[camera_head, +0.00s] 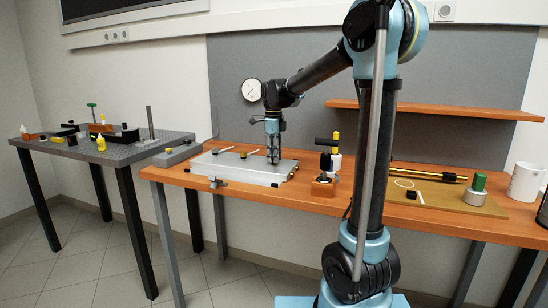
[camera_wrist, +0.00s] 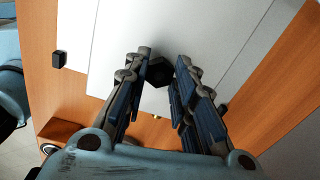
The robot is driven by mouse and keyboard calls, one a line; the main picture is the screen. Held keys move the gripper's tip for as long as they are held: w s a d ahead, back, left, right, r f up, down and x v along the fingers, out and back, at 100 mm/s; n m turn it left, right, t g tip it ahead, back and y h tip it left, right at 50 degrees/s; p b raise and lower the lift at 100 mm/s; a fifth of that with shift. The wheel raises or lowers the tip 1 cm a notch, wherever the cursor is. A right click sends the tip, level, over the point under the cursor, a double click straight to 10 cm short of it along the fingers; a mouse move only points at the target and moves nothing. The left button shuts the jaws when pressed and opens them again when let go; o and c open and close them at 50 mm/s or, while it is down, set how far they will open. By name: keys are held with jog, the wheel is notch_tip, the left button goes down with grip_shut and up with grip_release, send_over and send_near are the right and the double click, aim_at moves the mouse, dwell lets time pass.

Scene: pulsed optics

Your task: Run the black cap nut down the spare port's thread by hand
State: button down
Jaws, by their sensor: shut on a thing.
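The black cap nut (camera_wrist: 160,72) shows in the wrist view as a dark faceted piece between my fingertips. My gripper (camera_wrist: 160,64) is shut on it, pointing down over the silver flat-topped box (camera_wrist: 125,50). In the head view my gripper (camera_head: 273,160) is upright at the right part of the silver box (camera_head: 228,172), its tips at or just above the top. The nut is hidden there by my fingers. The spare port and its thread are not visible under the nut, so I cannot tell how far the nut sits on it.
Small yellow-and-black fittings (camera_head: 243,155) stand on the box left of my gripper. A wooden block (camera_head: 323,187) with upright tools stands close right. A brass tube (camera_head: 413,172), a green-topped cylinder (camera_head: 479,182) and a white mug (camera_head: 525,181) are farther right. A grey optics table (camera_head: 125,150) stands left.

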jog(key=m, duration=0.3)
jog(key=shift+w+m, duration=0.1)
jog(key=shift+m, duration=0.8)
jog(key=shift+m, duration=1.2)
jog(key=c, duration=1.2)
grip_release()
jog(key=shift+c, duration=0.2)
